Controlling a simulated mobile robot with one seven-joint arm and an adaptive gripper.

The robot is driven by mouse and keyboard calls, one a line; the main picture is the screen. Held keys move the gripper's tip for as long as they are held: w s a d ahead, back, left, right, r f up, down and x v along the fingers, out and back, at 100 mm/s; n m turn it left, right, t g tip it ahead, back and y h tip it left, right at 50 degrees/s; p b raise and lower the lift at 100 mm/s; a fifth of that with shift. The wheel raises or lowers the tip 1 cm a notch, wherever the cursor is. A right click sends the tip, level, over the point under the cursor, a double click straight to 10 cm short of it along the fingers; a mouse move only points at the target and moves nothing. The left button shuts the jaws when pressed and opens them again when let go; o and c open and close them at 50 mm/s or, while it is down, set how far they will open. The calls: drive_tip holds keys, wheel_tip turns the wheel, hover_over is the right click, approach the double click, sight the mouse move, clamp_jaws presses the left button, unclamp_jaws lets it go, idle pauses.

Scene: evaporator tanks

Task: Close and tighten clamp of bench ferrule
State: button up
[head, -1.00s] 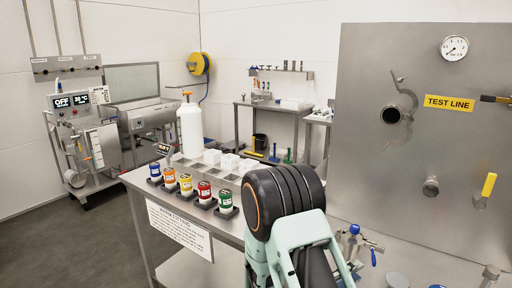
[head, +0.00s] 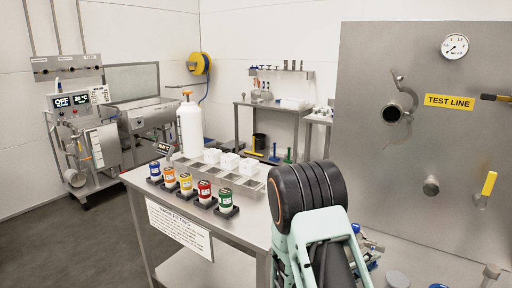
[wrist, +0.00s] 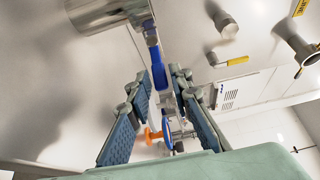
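Metal fittings with blue parts (head: 368,247) stand on the steel bench at the right in the head view, largely hidden behind my arm. In the wrist view a blue lever (wrist: 158,72) hangs below a wide steel cylinder (wrist: 105,12). Beyond it are an orange knob (wrist: 153,135) and small metal parts; I cannot tell which belongs to the bench ferrule's clamp. My gripper (wrist: 162,85) is open, its blue-padded fingers on either side of the lever and metal parts, with visible gaps. I cannot tell whether the clamp is closed.
A steel panel (head: 440,150) rises behind the bench, with an open clamp on a pipe port (head: 391,114), a yellow-handled valve (head: 487,186) and a gauge (head: 455,46). At left, a table holds coloured cans (head: 187,186) and white boxes (head: 229,161). Floor (head: 60,235) at far left is clear.

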clamp_jaws()
drive_tip(key=shift+s+d+n+t+y, duration=0.2)
drive_tip(key=shift+n+t+y, duration=0.1)
drive_tip(key=shift+n+t, duration=0.1)
drive_tip(key=shift+s+d+n+t+y+p, duration=0.1)
drive_tip(key=shift+d+n+t+y+p, duration=0.25)
drive_tip(key=shift+n+t+y, duration=0.45)
drive_tip(key=shift+s+d+n+t+y, duration=0.15)
drive_tip(key=shift+d+n+t+y, duration=0.35)
drive_tip(key=shift+n+t, duration=0.3)
drive_tip(key=shift+d+t+y, duration=0.15)
drive_tip(key=shift+t+y, duration=0.35)
drive_tip(key=shift+d+n, duration=0.1)
drive_tip(key=shift+n, duration=0.3)
